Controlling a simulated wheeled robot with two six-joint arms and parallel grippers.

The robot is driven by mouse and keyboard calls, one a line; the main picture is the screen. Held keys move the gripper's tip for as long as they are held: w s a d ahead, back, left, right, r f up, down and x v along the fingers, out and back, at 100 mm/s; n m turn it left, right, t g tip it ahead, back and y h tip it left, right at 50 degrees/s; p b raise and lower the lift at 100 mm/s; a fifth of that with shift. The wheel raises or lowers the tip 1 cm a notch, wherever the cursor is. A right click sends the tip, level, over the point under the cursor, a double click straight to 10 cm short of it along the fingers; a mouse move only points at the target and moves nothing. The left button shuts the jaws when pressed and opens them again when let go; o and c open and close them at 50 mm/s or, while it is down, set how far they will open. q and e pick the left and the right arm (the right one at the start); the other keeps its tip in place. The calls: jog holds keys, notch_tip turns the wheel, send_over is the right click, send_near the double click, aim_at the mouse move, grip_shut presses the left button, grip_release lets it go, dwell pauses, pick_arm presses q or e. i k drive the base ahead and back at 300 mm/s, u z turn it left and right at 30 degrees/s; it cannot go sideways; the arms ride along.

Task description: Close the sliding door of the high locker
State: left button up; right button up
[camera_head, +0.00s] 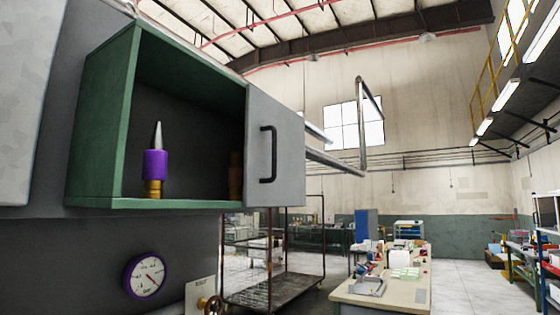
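The high locker (103,115) is a green open-fronted box on a dark grey wall at the upper left. Its grey sliding door (290,150) covers the right end and carries a dark vertical handle (268,154). The left and middle of the locker stand open. A purple and brass bottle with a pointed grey tip (155,164) stands upright inside, left of centre. A brownish object (236,175) is partly hidden behind the door's left edge. Neither of my grippers shows in the head view.
A round purple-rimmed gauge (146,276) and a brass valve wheel (212,304) are below the locker. A wire-sided cart (272,290) stands behind, and a cluttered workbench (385,296) is at the lower right. Open floor (470,275) lies right of the bench.

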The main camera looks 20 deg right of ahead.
aim_at(274, 167)
jog(key=u, duration=0.35)
jog(key=k, duration=0.4)
jog(key=z, duration=1.35)
jog(key=i, duration=1)
jog(key=u, duration=0.4)
